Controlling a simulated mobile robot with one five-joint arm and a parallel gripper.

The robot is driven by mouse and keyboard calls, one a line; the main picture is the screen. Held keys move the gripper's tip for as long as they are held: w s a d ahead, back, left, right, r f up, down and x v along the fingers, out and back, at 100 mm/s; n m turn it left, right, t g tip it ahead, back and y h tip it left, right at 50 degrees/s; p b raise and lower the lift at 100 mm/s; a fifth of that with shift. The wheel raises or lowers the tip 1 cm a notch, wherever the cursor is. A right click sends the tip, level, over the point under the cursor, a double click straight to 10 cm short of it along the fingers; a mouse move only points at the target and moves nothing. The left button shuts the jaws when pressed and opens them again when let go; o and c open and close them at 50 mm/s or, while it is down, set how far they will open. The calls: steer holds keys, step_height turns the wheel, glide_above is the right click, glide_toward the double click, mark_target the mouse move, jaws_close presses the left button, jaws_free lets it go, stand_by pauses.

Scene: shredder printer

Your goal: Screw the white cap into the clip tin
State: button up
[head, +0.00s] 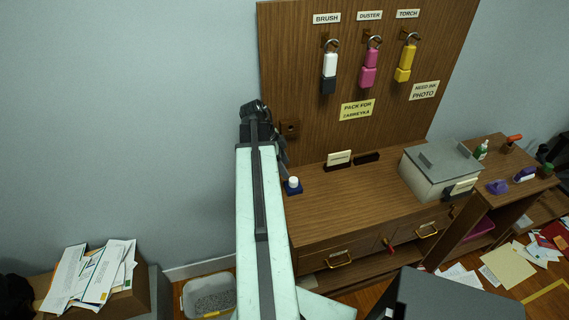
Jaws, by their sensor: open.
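A small white cap (293,182) sits on top of a small dark-blue block (292,190) at the left end of the wooden desk. The blue block looks like the clip tin, but no label is readable. I cannot tell whether the cap is screwed in or only resting. My gripper (257,107) is at the far end of my pale arm, in front of the wooden board, up and to the left of the cap. It is open and appears empty; its fingers are small and dark here.
A wooden pegboard (300,80) rises behind the desk (345,210), with a white brush, pink duster and yellow torch hanging. A grey lidded box (425,187) stands at the desk's right. Papers (92,272) are stacked lower left; a grey bin (190,302) stands nearby.

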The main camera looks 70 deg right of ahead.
mark_target(292, 179)
steer(key=b+x, duration=0.6)
steer(key=x, duration=0.1)
steer(key=shift+f, duration=0.3)
steer(key=shift+r, duration=0.15)
steer(key=c, duration=1.2)
steer(key=o, duration=0.4)
jaws_close()
